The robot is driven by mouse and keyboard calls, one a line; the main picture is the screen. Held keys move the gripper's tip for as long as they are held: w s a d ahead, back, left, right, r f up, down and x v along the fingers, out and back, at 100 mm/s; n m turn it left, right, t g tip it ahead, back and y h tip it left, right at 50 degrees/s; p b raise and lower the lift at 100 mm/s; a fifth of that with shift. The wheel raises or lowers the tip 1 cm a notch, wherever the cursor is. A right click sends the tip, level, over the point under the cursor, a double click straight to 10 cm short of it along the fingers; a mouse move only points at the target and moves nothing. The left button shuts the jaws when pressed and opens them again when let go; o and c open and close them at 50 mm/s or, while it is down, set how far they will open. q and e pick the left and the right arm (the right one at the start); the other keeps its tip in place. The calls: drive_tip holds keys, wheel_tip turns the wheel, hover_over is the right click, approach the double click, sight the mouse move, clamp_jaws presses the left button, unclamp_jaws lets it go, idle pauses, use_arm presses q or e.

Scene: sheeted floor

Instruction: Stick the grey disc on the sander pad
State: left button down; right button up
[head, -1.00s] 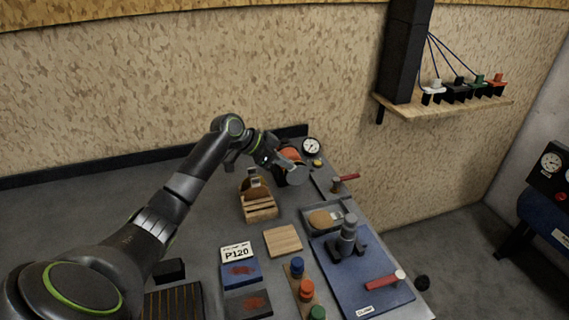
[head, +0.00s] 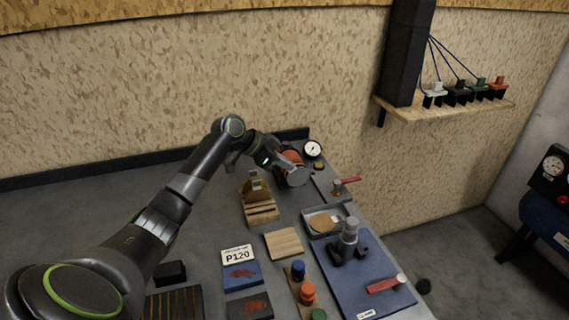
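An orange-and-black sander (head: 291,159) sits at the far right of the bench, near the back wall. A pale grey round face (head: 296,176) shows at its near side. I cannot tell whether this is the grey disc or the bare pad. My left gripper (head: 288,165) reaches in from the left and overlaps the sander in the picture. Its fingertips are small and partly lost against the sander, so its opening and any contact are unclear. My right gripper is not in view.
A wooden rack (head: 262,213) holds upright brown discs just left of the sander. A tray (head: 339,213) with a tan disc, a blue mat (head: 377,301) with tools, a wooden block (head: 284,243) and a P120 card (head: 238,254) lie nearer. A dial gauge (head: 312,149) stands behind.

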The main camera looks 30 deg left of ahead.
use_arm(q)
drive_tip(key=shift+w+a, duration=0.3)
idle(0.7)
drive_tip(key=c, duration=1.6)
unclamp_jaws()
drive_tip(key=shift+b+v, duration=1.65)
drive_tip(key=shift+v, duration=7.1)
drive_tip(key=shift+f, duration=0.1)
